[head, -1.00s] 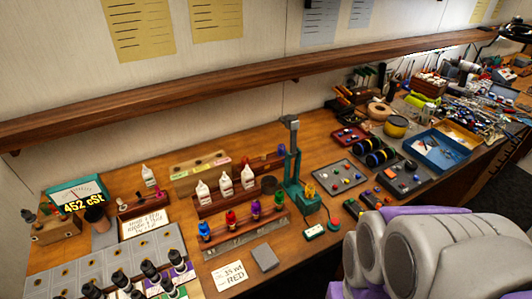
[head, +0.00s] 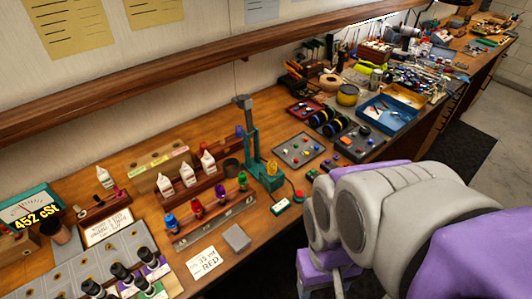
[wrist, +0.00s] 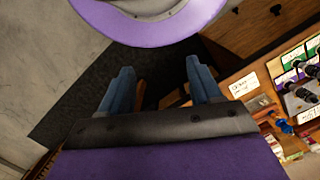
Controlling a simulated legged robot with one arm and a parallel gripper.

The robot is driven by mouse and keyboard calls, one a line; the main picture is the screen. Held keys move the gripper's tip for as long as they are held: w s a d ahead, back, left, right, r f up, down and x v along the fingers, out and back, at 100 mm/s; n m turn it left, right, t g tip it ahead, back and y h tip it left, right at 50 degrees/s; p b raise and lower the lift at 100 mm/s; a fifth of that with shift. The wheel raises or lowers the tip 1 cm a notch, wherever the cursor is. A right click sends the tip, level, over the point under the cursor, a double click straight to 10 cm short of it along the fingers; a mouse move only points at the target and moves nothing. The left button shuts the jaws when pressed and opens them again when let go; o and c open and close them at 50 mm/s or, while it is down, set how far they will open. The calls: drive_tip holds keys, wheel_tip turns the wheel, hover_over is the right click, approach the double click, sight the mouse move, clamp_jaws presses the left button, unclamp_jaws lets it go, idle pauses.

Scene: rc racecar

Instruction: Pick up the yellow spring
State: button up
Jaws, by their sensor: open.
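A small yellow coil (head: 271,167), which looks like the yellow spring, stands upright on the base of a green press (head: 251,150) on the bench in the head view. My gripper (wrist: 161,76) shows in the wrist view with its two blue-grey fingers wide apart and nothing between them. It is off the bench's front edge, above the dark floor, and apart from the spring. The spring is not visible in the wrist view. In the head view my grey and purple arm fills the lower right, and my fingers cannot be made out.
A rack (head: 215,220) with blue, red, purple and green pieces stands left of the press. A grey tray (head: 286,155) with small coloured parts lies to its right, and a green-and-white box with a red button (head: 298,196) in front. A wooden shelf (head: 200,68) runs above the bench.

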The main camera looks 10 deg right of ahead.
drive_tip(key=w+m+t, duration=0.2)
drive_tip(key=w+m, duration=0.6)
drive_tip(key=w, duration=3.8)
drive_tip(key=shift+w+f+b, duration=0.2)
drive_tip(key=shift+f+b, duration=0.7)
drive_tip(key=shift+f, duration=3.65)
drive_tip(key=shift+w+f+b, duration=0.2)
drive_tip(key=shift+f+b, duration=0.65)
drive_tip(key=shift+f, duration=3.65)
drive_tip(key=shift+c, duration=0.3)
drive_tip(key=c, duration=1)
